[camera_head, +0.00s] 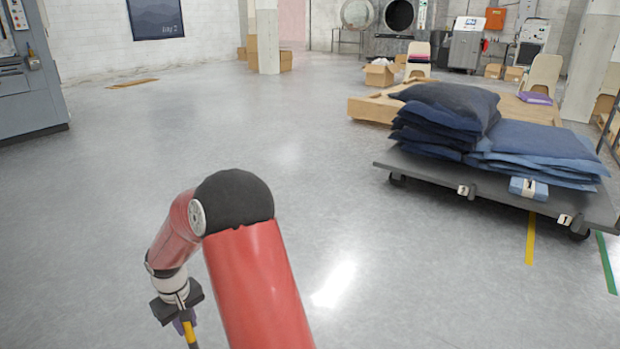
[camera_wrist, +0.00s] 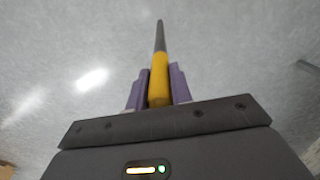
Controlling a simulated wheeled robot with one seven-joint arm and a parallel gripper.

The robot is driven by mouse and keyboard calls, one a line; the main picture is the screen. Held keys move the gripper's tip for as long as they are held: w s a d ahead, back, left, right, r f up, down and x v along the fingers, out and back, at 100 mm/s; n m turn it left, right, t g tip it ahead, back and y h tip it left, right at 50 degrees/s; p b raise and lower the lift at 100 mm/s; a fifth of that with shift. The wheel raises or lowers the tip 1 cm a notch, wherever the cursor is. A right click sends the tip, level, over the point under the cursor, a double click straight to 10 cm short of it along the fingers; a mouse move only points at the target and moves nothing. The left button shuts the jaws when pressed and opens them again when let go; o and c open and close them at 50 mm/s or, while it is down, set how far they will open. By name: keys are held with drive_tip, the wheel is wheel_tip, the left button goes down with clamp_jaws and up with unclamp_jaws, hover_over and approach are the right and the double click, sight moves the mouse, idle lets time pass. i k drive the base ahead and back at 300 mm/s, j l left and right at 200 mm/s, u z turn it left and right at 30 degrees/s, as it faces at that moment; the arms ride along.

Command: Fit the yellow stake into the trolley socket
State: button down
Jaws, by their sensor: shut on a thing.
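My gripper (camera_head: 184,325) hangs low at the lower left in the head view, over bare floor and well apart from the trolley. In the wrist view its purple fingers (camera_wrist: 159,86) are shut on the yellow stake (camera_wrist: 159,80). The stake has a yellow grip and a thin grey shaft that points away from the gripper. Its yellow part also shows in the head view (camera_head: 189,332); its lower end is cut off there. The flat grey trolley (camera_head: 425,172) stands at the right with folded blue textiles on it. Small numbered white tags mark its near edge. I cannot make out the socket opening.
A blue block with a tag (camera_head: 528,188) sits at the trolley's near edge. A wooden pallet (camera_head: 372,108) lies behind the trolley. A grey cabinet (camera_head: 30,85) stands at the far left. The floor between my arm and the trolley is clear.

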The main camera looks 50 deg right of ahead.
sight(453, 136)
drive_tip(key=l+z, duration=0.35)
drive_tip(key=z, duration=0.15)
drive_tip(key=i+l+z, duration=0.1)
drive_tip(key=l+z, duration=0.35)
drive_tip(key=i+l+z, duration=0.15)
drive_tip(key=z, duration=0.35)
drive_tip(key=i+l+z, duration=0.2)
drive_tip(key=l+z, duration=0.15)
drive_tip(key=z, duration=0.15)
drive_tip(key=i+l+z, duration=0.2)
drive_tip(key=z, duration=0.25)
drive_tip(key=i+l+z, duration=0.15)
drive_tip(key=i+z, duration=0.15)
drive_tip(key=i, duration=0.15)
drive_tip(key=i+z, duration=0.4)
drive_tip(key=i, duration=0.45)
drive_tip(key=i+j+z, duration=0.15)
drive_tip(key=i, duration=0.45)
drive_tip(key=i+j+z, duration=0.1)
drive_tip(key=i, duration=0.45)
